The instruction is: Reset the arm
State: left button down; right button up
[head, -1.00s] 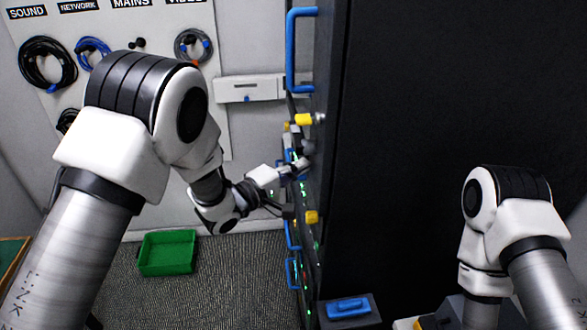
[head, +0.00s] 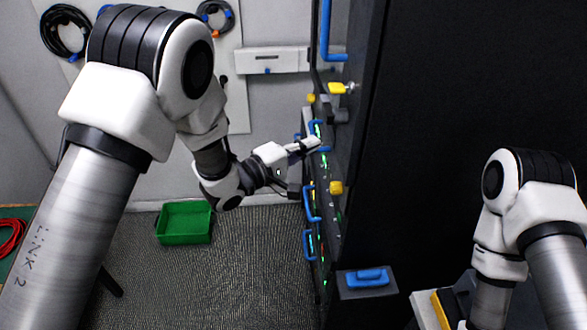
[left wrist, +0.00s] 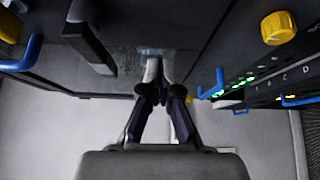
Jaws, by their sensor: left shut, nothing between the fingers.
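My left gripper (head: 312,143) is in front of the dark rack's face, close to its blue handles. In the left wrist view its two fingers (left wrist: 155,78) come together at the tips, with nothing seen between them. The dark rack (head: 440,120) fills the middle and right of the head view. My right arm shows at the right of the head view, but its gripper is not visible.
The rack front carries blue handles (head: 309,203), yellow knobs (head: 336,187) and green lights. A blue-handled block (head: 368,277) sits at its foot. A green tray (head: 185,222) is on the carpet. Cables (head: 65,32) hang on the wall; a red cable (head: 10,237) lies at far left.

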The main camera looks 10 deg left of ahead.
pick_arm(q)
jog(key=s+b, duration=0.2)
jog(key=s, duration=0.5)
jog(key=s+a+f+n+g+y+b, duration=0.1)
jog(key=s+a+f+y+b, duration=0.2)
jog(key=f, duration=0.9)
jog(key=s+a+f+n+g+y+b, duration=0.15)
jog(key=s+a+f, duration=0.25)
jog(key=f, duration=0.8)
jog(key=s+a+f+n+g+y+b, duration=0.1)
jog(key=s+a+f+g+y+b, duration=0.2)
jog(key=f, duration=0.8)
jog(key=s+a+f+m+g+y, duration=0.1)
jog(key=s+a+f+m+g, duration=0.1)
jog(key=s, duration=0.5)
jog(key=s+a+f+m+g+y, duration=0.2)
jog(key=s+a+f+m+g, duration=0.1)
jog(key=s+m, duration=0.3)
jog(key=s+a+f+m+g+y, duration=0.2)
jog(key=s+a+f+m, duration=0.2)
jog(key=s, duration=0.3)
jog(key=shift+s+a+f, duration=0.15)
jog(key=shift+s+f, duration=0.15)
jog(key=shift+f, duration=0.2)
pick_arm(e)
notch_tip(320, 180, down, 11)
jog(key=shift+w, duration=0.2)
